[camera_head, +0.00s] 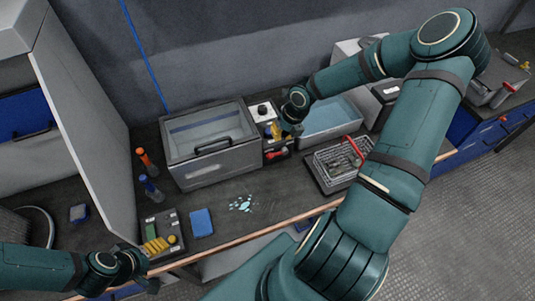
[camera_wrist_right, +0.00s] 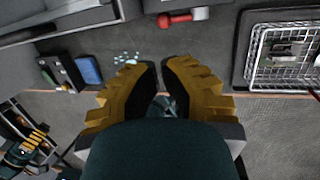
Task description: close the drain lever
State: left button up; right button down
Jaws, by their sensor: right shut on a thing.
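The drain lever (camera_head: 277,153) has a red grip and sits at the foot of the small panel beside the grey tank. In the right wrist view the red lever (camera_wrist_right: 181,19) lies at the top, beyond the fingertips and apart from them in the picture. My right gripper (camera_head: 275,131) is in front of the panel, just above the lever. Its yellow ribbed fingers (camera_wrist_right: 163,62) are close together; what is between them I cannot make out.
The grey tank (camera_head: 210,170) with a clear lid stands left of the panel. A wire basket (camera_head: 335,165) and a light-blue bath (camera_head: 330,118) are to the right. A blue block (camera_head: 201,222) and a spill (camera_head: 241,204) lie near the bench's front edge.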

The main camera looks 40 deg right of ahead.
aim_at(269, 157)
jog(key=b+x, duration=0.3)
jog(key=x, duration=1)
jog(key=shift+f, duration=0.1)
jog(key=shift+a+f+b, duration=0.25)
jog(key=shift+f+b, duration=0.25)
jog(key=shift+f, duration=0.3)
jog(key=shift+a, duration=0.1)
jog(key=shift+w+r+p, duration=0.1)
jog(key=shift+r+p, duration=0.7)
jog(key=shift+p, duration=0.05)
